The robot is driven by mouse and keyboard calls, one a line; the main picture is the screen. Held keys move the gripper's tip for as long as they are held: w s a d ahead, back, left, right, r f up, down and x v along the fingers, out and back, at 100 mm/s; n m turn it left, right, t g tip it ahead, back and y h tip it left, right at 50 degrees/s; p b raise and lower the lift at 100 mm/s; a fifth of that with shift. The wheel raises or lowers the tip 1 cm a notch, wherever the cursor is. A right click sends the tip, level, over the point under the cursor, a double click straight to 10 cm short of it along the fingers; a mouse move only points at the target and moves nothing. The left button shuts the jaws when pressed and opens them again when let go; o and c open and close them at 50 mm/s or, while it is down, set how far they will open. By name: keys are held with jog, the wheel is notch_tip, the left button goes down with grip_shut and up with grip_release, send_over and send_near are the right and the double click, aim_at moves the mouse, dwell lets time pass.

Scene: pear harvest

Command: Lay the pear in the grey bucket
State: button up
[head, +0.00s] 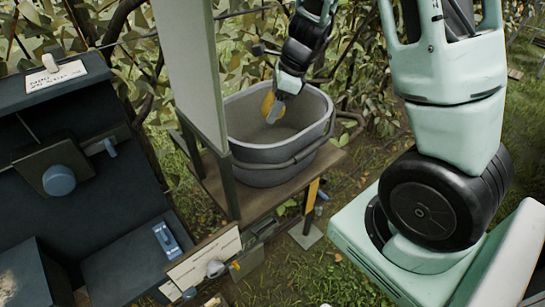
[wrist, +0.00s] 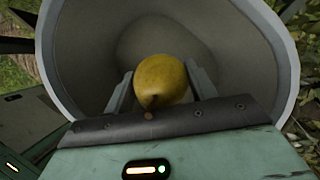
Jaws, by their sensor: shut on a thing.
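The yellow pear (wrist: 160,80) is held between the two fingers of my gripper (wrist: 160,90) in the wrist view, with the bucket's interior behind it. In the head view the pear (head: 268,101) shows partly, beside my gripper (head: 275,110), at the bucket's opening. The grey bucket (head: 262,178) stands upright on a wooden stand, with its handle hanging at the front. Its rim (wrist: 48,50) curves around the gripper in the wrist view. I cannot tell how far the pear is above the bucket's floor.
A pale upright panel (head: 190,70) stands close to the bucket's left side. The bucket rests on a wooden shelf (head: 255,205). A dark cabinet (head: 70,150) with knobs fills the left. Leafy branches (head: 350,60) are behind; grass is open at lower right of the stand.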

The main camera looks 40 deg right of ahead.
notch_tip(320, 180, down, 3)
jog(key=shift+f+b, duration=0.1)
jog(key=shift+b, duration=0.7)
notch_tip(320, 180, down, 10)
jog(key=shift+r, duration=0.2)
jog(key=shift+f, duration=0.1)
jog(key=shift+f+b, duration=0.15)
jog(key=shift+b, duration=0.15)
jog(key=o, duration=1.2)
jog(key=shift+c, duration=0.2)
jog(key=shift+r, duration=0.25)
jog(key=shift+d+r+p, duration=0.1)
jog(key=shift+r+p, duration=0.15)
jog(key=shift+p, duration=0.1)
jog(key=v, duration=1.1)
jog(key=shift+r, duration=0.2)
